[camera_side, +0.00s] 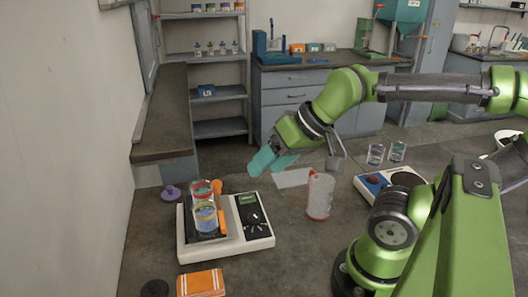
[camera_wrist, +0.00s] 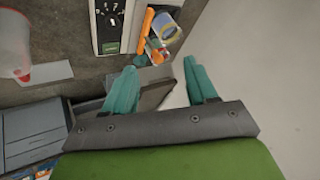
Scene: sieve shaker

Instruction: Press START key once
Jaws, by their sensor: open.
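The sieve shaker (camera_side: 258,244) is a white flat machine on the dark bench, with a black control panel (camera_side: 253,215). The panel has a green display (camera_side: 247,199) and several small light marks; I cannot read which is the START key. In the wrist view the panel (camera_wrist: 109,15) is upper left of the fingers. The fingers also show in the wrist view (camera_wrist: 159,64).
A clear jug with a red rim (camera_side: 320,196) stands right of the shaker. A balance (camera_side: 372,181) and two glasses (camera_side: 386,153) are farther right. An orange striped cloth (camera_side: 201,283) and a purple knob-like object (camera_side: 171,193) lie near the shaker.

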